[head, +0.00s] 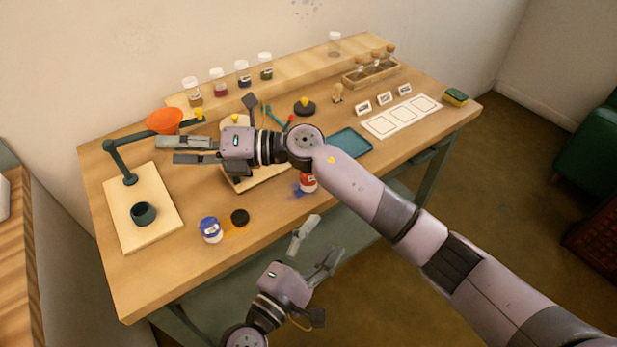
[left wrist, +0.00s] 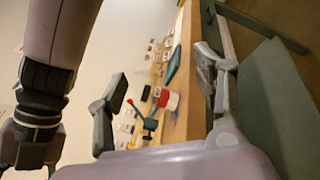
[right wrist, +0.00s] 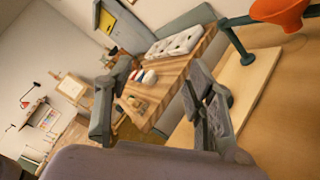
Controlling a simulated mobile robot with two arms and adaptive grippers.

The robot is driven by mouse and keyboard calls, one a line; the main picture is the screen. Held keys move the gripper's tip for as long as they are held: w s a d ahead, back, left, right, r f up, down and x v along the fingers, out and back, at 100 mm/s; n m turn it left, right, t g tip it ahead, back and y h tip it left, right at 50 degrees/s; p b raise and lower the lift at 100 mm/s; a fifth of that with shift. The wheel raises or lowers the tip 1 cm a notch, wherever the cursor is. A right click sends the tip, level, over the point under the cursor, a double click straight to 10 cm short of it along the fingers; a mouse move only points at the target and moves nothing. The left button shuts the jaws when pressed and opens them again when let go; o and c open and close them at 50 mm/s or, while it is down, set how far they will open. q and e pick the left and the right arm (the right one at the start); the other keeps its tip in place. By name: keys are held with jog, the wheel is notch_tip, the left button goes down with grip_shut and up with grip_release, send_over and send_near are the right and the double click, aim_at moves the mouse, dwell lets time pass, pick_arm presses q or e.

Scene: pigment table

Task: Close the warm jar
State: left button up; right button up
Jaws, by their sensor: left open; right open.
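A red-labelled jar (head: 308,183) stands near the table's front edge, partly hidden by my right arm; it is likely the warm jar. It also shows as a red and white jar in the left wrist view (left wrist: 168,99). A blue-labelled jar (head: 210,230) stands at the front left, with a dark round lid (head: 240,217) lying beside it. A dark lid with a yellow knob (head: 304,106) lies further back. My left gripper (head: 323,240) is open and empty in front of the table edge. My right gripper (head: 166,150) is open and empty near the orange funnel.
Several jars line the back shelf. A blue tray (head: 349,143) and white cards (head: 402,117) lie to the right. The front left corner is clear.

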aim_at(307, 181)
jog(key=w+d+f+n+g+h, duration=0.2)
jog(key=w+d+f+n+h, duration=0.3)
jog(key=d+f+h, duration=0.5)
jog(key=w+d+r+h, duration=0.1)
jog(key=d+h, duration=0.1)
jog(key=d, duration=0.2)
jog(key=w+d+r+t+h, duration=0.1)
jog(key=w+d+r+h, duration=0.1)
jog(key=d+h, duration=0.1)
jog(key=w+d+r+h, duration=0.1)
jog(key=w+d+h, duration=0.1)
jog(key=d, duration=0.3)
jog(key=shift+w+d+r+t+h, duration=0.3)
jog(key=shift+d+r+h, duration=0.1)
jog(key=shift+h, duration=0.1)
pick_arm(q)
jog(key=w+a+f+n+t+y, duration=0.2)
jog(key=n+y, duration=0.5)
jog(key=n, duration=0.9)
jog(key=shift+w+a+f+n+t+y, duration=0.35)
jog(key=shift+w+a+f, duration=0.35)
jog(key=shift+a, duration=0.5)
jog(key=w, duration=0.5)
jog(key=w+d, duration=0.1)
jog(key=w, duration=0.5)
jog(key=w+d, duration=0.1)
jog(key=w, duration=0.5)
jog(key=shift+w+d, duration=0.1)
jog(key=shift+d, duration=0.1)
